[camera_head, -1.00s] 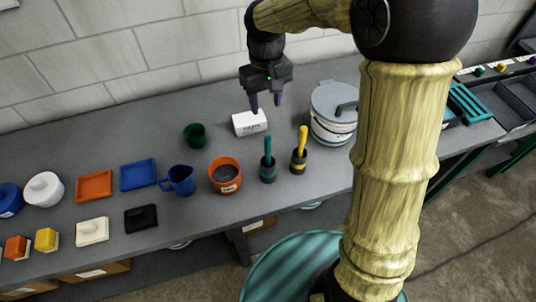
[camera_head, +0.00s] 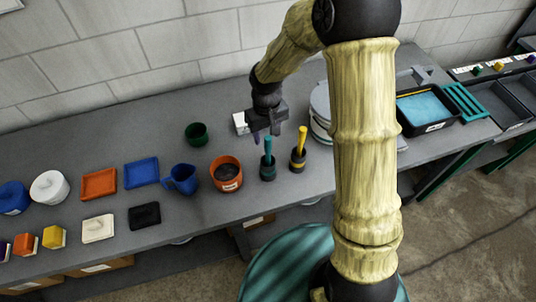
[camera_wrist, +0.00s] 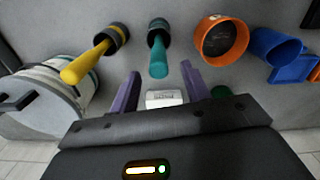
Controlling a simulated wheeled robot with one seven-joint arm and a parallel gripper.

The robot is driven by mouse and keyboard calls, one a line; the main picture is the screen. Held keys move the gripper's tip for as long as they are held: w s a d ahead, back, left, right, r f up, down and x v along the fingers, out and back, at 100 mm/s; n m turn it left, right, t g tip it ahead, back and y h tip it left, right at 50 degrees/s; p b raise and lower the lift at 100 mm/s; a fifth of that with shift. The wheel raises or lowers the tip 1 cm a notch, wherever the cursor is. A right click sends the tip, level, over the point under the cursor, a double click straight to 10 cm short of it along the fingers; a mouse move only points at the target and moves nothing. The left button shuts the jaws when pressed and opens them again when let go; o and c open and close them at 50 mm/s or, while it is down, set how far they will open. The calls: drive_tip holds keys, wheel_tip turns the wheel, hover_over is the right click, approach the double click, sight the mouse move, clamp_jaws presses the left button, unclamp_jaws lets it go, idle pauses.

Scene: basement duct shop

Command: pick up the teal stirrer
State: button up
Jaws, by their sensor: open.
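The teal stirrer (camera_head: 268,148) stands upright in a small dark cup (camera_head: 267,173) on the grey bench, between the orange pot and the yellow-handled stirrer. In the wrist view the teal stirrer (camera_wrist: 158,62) points toward me, ahead of and between the two purple fingers. My gripper (camera_head: 265,136) is open and empty. In the head view it hangs just behind and above the stirrer's top. In the wrist view my gripper (camera_wrist: 158,85) has a clear gap between its fingers, and I see no contact with the stirrer.
A yellow stirrer (camera_head: 300,138) in its own cup stands close on the right. An orange pot (camera_head: 226,174) and blue mug (camera_head: 181,179) stand left. A white box (camera_head: 240,123) and green cup (camera_head: 196,134) are behind. A lidded bucket (camera_wrist: 40,95) shows in the wrist view.

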sight(268, 145)
drive_tip(key=shift+s+f+p, duration=0.15)
drive_tip(key=shift+f+p, duration=0.25)
drive_tip(key=shift+p, duration=0.05)
drive_tip(key=shift+s+d+f+p, duration=0.1)
drive_tip(key=shift+f+p, duration=0.7)
drive_tip(key=shift+f, duration=1.35)
clamp_jaws()
